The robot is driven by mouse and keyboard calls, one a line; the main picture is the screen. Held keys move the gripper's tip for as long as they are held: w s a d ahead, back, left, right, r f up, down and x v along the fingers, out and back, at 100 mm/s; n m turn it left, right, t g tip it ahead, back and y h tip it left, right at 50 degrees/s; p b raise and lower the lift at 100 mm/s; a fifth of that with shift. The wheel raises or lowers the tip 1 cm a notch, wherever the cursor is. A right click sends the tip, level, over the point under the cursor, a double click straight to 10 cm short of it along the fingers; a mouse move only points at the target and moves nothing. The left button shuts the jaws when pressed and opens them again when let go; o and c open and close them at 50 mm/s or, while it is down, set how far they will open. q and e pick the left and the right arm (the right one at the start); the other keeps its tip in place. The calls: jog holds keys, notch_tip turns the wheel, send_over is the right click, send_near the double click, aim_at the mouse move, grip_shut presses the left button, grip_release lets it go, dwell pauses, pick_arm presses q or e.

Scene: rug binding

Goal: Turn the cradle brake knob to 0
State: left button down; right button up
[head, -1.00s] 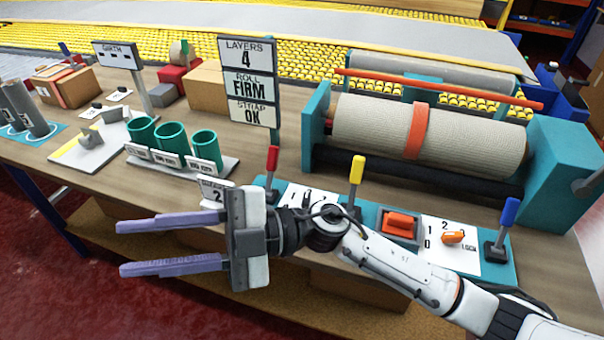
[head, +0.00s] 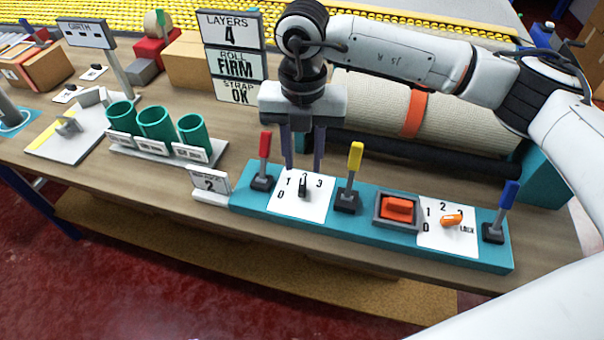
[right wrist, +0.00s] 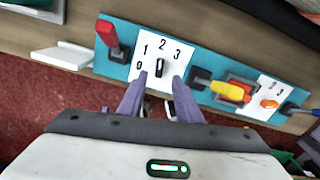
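A white dial plate (head: 314,206) marked 0 to 3 sits on the teal panel. Its black knob (head: 303,186) points up at about 2; in the right wrist view the knob (right wrist: 160,68) points at about the 2. An orange knob (head: 451,219) sits on a second dial (head: 440,238) with a LOCK mark and points right. No readable label tells which is the cradle brake. My right gripper (head: 303,167) points down above the black knob, fingers apart on either side and empty. Contact is not visible. My left gripper is out of view.
Red (head: 264,158), yellow (head: 354,165) and blue (head: 507,196) levers and a red-orange rocker switch (head: 398,208) stand on the teal panel (head: 340,227). The red and yellow levers flank the black knob's dial closely. The roll (head: 375,108) lies behind, partly hidden by my arm.

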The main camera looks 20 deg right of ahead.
aim_at(303, 184)
notch_tip(303, 184, down, 6)
jog(key=shift+f+p, duration=0.25)
jog(key=shift+p, duration=0.1)
jog(key=shift+c, duration=0.2)
grip_shut()
